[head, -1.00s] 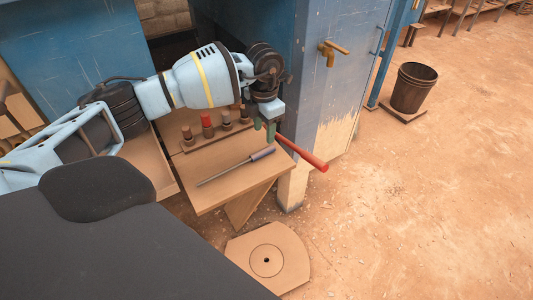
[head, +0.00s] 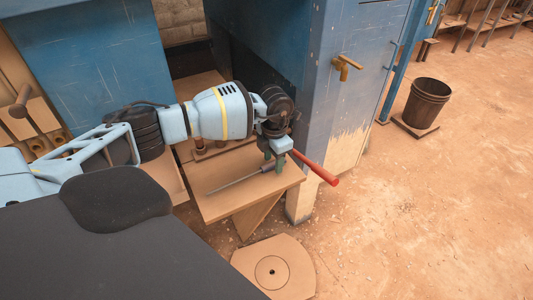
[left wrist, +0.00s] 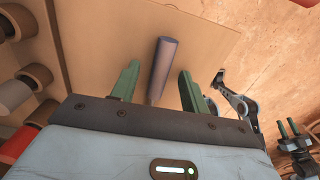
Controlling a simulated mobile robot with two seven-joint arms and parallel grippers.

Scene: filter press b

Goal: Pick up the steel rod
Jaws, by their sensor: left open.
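The steel rod (head: 234,182) lies on the small brown table, a thin grey shaft with a thicker grey-purple end. My left gripper (head: 273,165) is open, fingers pointing down over the thick end, which is partly hidden in the head view. In the left wrist view the thick end of the rod (left wrist: 163,62) lies between the two green fingers (left wrist: 158,84), with a gap on both sides. A dark gripper with green fingertips, seemingly my right one (left wrist: 289,128), shows small at the right edge of that view, well away from the rod.
The table (head: 214,207) stands against a blue cabinet (head: 345,95). A red handle (head: 316,168) juts past the table's right edge near my left gripper. Several short cylinders (left wrist: 36,75) stand along one side. A dark bucket (head: 426,103) stands on the open floor at right.

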